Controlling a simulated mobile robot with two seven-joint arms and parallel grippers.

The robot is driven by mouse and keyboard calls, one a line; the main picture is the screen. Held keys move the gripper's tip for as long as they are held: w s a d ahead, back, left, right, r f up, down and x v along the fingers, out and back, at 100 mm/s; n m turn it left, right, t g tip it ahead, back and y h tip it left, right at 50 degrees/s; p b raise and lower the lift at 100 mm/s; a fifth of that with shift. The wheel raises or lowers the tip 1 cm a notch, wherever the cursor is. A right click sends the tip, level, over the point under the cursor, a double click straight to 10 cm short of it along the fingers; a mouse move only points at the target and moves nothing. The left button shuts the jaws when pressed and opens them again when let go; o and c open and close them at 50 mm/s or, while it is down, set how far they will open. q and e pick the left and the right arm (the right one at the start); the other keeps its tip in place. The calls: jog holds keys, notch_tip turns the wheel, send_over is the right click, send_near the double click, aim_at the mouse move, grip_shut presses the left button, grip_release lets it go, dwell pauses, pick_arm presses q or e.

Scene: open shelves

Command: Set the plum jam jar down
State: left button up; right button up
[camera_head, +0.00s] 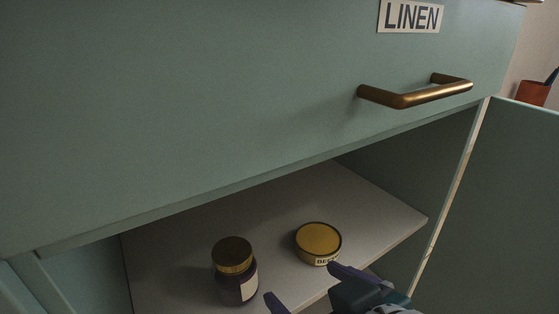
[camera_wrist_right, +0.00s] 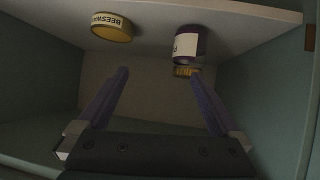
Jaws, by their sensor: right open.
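The plum jam jar (camera_head: 248,288), dark purple with a gold lid and a pale label, stands upright on the pale shelf board (camera_head: 180,235) inside the cabinet. The jar also shows upside down in the right wrist view (camera_wrist_right: 187,44). My right gripper (camera_head: 306,285) is open and empty, in front of the shelf and just right of the jar. One fingertip is close to the jar; whether it touches cannot be told. In the right wrist view both fingers (camera_wrist_right: 159,74) are spread with nothing between them. My left gripper is not in view.
A round yellow tin (camera_head: 318,240), labelled beeswax in the wrist view, stands right of the jar. Above is a green drawer front marked LINEN (camera_head: 410,16) with a brass handle (camera_head: 415,93). An open door (camera_head: 500,200) stands at the right. The shelf behind the jar is clear.

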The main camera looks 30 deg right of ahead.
jog(key=s+r+n+g+y, duration=0.1)
jog(key=s+r+n+g, duration=0.1)
jog(key=s+g, duration=0.6)
jog(key=s, duration=0.5)
jog(key=shift+d+r, duration=0.15)
jog(key=shift+d, duration=0.15)
jog(key=shift+s+r, duration=0.1)
